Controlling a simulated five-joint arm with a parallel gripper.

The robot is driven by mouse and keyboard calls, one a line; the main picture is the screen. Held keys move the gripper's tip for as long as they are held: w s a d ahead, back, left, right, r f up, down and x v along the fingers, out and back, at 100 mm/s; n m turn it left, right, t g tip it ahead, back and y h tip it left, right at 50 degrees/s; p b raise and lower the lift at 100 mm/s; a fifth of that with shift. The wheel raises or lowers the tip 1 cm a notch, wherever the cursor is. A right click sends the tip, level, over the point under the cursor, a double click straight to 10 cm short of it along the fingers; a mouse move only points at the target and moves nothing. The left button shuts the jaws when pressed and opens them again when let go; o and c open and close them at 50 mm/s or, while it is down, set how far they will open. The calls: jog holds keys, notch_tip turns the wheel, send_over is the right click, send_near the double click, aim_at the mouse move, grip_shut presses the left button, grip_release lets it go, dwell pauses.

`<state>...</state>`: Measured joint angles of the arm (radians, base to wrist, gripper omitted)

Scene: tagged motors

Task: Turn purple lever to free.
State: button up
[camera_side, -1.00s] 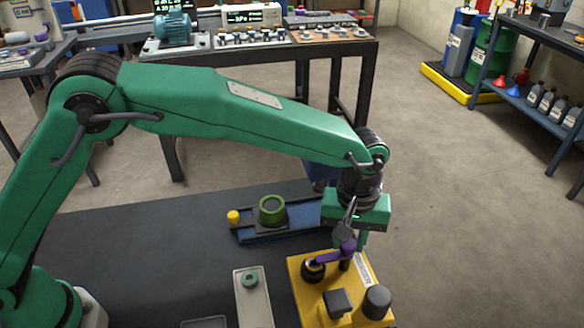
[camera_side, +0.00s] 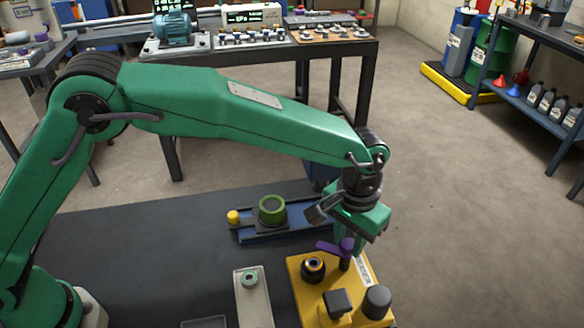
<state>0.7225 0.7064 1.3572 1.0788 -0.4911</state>
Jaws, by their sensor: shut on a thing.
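The purple lever (camera_side: 328,247) stands on a dark post on the yellow block (camera_side: 310,300). Its arm points left and slightly away from the camera, behind the round black fitting (camera_side: 313,266) with a coloured ring. My gripper (camera_side: 351,243) is above the block at the lever's hub end, its green body turned at an angle. It is shut on the purple lever, though its fingers are partly hidden behind the hub. A white label (camera_side: 363,271) lies on the block's right side; its writing is too small to read.
A black cube (camera_side: 338,303) and a black cylinder (camera_side: 377,301) stand on the block's near part. A blue fixture (camera_side: 285,236) with a green ring (camera_side: 272,209) lies behind it. A pale tray (camera_side: 254,300) with a small green ring is to the left.

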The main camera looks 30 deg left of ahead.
aim_at(349, 244)
jog(key=m, duration=0.5)
jog(key=shift+r+m, duration=0.1)
jog(key=shift+m, duration=0.2)
jog(key=m, duration=0.5)
jog(key=shift+m, duration=0.3)
jog(key=o, duration=1)
jog(key=shift+c, duration=0.2)
jog(key=shift+r, duration=3.9)
